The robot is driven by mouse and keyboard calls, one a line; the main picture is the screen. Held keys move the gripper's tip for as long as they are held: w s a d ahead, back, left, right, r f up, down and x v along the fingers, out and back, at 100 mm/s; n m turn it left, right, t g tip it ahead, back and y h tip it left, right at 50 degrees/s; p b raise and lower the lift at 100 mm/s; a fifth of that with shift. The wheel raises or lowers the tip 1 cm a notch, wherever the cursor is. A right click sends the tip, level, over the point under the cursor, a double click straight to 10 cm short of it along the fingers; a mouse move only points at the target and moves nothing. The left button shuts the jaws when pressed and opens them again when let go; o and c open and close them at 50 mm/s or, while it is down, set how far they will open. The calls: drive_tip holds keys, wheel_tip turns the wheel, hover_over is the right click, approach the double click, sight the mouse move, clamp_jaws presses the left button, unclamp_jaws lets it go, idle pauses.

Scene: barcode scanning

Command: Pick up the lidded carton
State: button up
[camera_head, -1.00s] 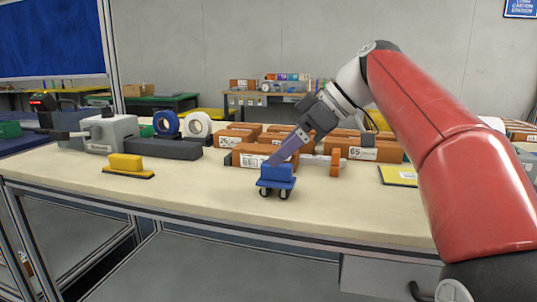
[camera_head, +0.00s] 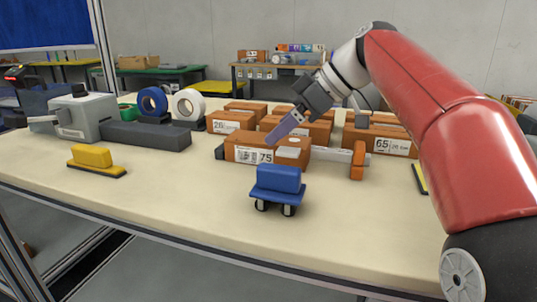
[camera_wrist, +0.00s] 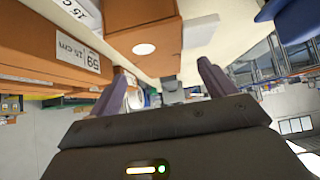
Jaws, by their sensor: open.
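Several brown cartons lie on the table; I cannot tell for sure which is the lidded one. The front carton (camera_head: 235,148) bears a label reading 75 and has a pale round mark on top. My gripper (camera_head: 272,142) has purple fingers and points down over this carton's top; contact cannot be told. In the wrist view my gripper (camera_wrist: 162,88) is open, with nothing between its fingers. A brown carton (camera_wrist: 125,35) with a white round spot lies beyond the fingers there.
A blue block on a small wheeled base (camera_head: 277,183) stands in front of the cartons. A yellow block (camera_head: 92,156) is at left, near a grey device (camera_head: 90,118). Tape rolls (camera_head: 188,104) stand behind. Cartons crowd around the gripper; the table front is mostly clear.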

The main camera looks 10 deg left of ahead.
drive_tip(key=x, duration=0.3)
drive_tip(key=shift+w+a+f, duration=0.1)
drive_tip(key=shift+a+f, duration=0.1)
drive_tip(key=shift+f, duration=0.05)
drive_tip(key=c, duration=1.1)
drive_tip(key=shift+r, duration=0.2)
wheel_tip(320, 180, up, 8)
drive_tip(key=p, duration=0.2)
drive_tip(key=shift+f+p, duration=0.25)
drive_tip(key=shift+p, duration=0.1)
wheel_tip(320, 180, up, 2)
drive_tip(key=shift+r, duration=0.1)
